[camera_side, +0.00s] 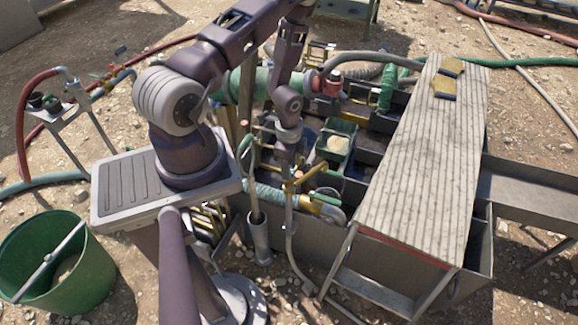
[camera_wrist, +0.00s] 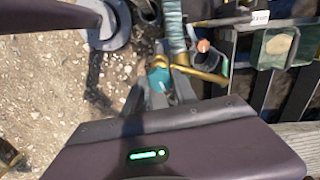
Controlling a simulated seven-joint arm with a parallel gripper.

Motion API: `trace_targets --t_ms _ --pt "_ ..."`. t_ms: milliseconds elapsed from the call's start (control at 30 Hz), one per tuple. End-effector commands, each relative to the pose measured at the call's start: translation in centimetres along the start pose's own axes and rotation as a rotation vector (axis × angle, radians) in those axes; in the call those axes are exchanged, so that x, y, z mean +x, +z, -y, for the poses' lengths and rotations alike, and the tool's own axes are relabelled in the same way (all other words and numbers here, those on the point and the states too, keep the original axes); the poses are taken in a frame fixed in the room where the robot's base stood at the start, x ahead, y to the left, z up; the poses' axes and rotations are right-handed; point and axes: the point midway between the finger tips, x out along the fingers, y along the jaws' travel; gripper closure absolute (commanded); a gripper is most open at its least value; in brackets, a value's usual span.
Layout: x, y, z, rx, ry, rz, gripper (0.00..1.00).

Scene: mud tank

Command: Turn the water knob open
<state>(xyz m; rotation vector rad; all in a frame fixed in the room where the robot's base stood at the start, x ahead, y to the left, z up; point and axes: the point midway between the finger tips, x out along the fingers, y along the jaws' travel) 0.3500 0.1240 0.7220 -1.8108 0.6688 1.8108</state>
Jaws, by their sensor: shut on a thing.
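The water knob (camera_wrist: 158,79) is a small teal piece in the middle of the wrist view, beside a brass-yellow pipe (camera_wrist: 206,74). My gripper (camera_wrist: 164,86) points down at it, and its fingers are closed on the knob. In the side view my gripper (camera_side: 287,165) hangs upright among the pipes at the near-left end of the tank. I cannot clearly make out the knob there, and how far it is turned cannot be told.
A teal ribbed hose (camera_side: 264,191) runs beside the yellow pipework. Upright pipes stand close around my gripper. A slatted wooden board (camera_side: 422,165) covers the tank's right part. A green bin (camera_side: 345,141) stands behind. A green bucket (camera_side: 75,285) is at front left.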

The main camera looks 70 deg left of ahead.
Motion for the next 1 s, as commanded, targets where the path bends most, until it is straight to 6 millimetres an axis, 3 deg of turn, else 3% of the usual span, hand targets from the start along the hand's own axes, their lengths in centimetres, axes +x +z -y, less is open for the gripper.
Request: trace_targets --t_ms 1000 --pt "-0.03 0.04 -0.01 -0.952 0.0 0.001 1.0"
